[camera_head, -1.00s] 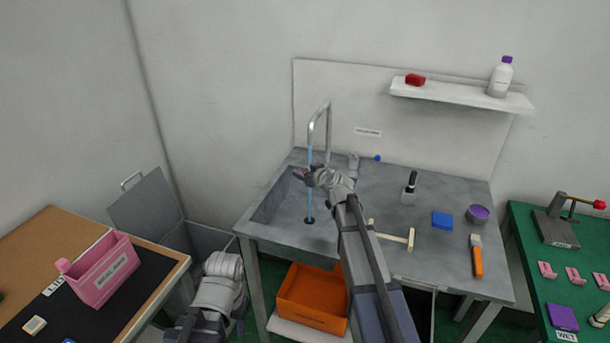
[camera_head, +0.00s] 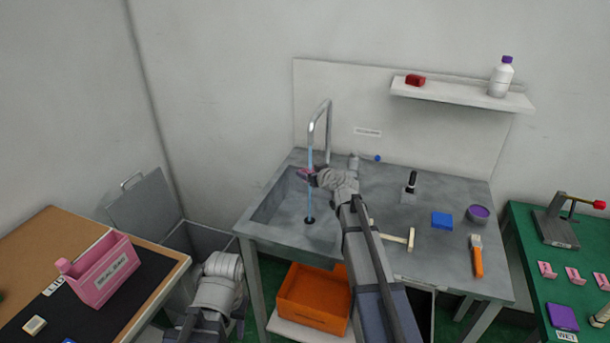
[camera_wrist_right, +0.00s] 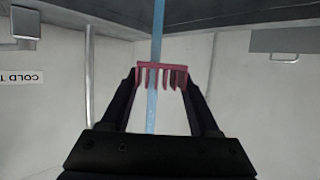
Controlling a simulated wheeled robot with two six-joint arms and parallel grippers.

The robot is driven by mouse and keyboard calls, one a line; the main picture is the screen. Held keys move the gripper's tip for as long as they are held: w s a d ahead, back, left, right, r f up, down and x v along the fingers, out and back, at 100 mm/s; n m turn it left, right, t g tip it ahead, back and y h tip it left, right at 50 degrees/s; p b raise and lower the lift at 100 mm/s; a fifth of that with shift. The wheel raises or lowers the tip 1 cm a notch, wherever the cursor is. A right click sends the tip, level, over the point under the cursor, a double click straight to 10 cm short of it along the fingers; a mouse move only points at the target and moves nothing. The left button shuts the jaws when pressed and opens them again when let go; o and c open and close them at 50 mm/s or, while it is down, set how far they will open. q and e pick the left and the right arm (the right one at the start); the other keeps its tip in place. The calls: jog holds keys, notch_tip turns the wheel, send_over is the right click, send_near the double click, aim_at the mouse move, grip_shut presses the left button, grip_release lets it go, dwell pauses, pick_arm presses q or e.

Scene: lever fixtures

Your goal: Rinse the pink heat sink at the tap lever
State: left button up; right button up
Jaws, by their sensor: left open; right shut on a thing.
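The pink heat sink (camera_wrist_right: 162,75), a finned block, is held between the fingertips of my right gripper (camera_wrist_right: 163,88) in the right wrist view. In the head view the heat sink (camera_head: 304,172) is small at the end of my right arm, over the sink basin (camera_head: 275,207). A blue water stream (camera_head: 310,188) runs down from the curved tap spout (camera_head: 322,112) to the drain and meets the heat sink.
A hammer (camera_head: 410,239), a brush (camera_head: 477,258), a blue block (camera_head: 442,220) and a purple-topped tin (camera_head: 478,213) lie on the counter. An orange crate (camera_head: 312,298) sits below. A pink box (camera_head: 100,272) stands on the left table. A green table (camera_head: 535,265) is at right.

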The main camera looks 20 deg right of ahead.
jog(key=s+a, duration=0.3)
jog(key=s, duration=0.4)
jog(key=shift+s, duration=0.25)
dwell(0.4)
jog(key=shift+s+r, duration=0.1)
dwell(1.2)
jog(key=s+a+r+p, duration=0.1)
jog(key=s+r+p, duration=0.2)
jog(key=s+p, duration=0.1)
jog(key=shift+s+a+r, duration=0.2)
jog(key=shift+a+r, duration=0.15)
jog(key=shift+r, duration=0.05)
dwell(0.4)
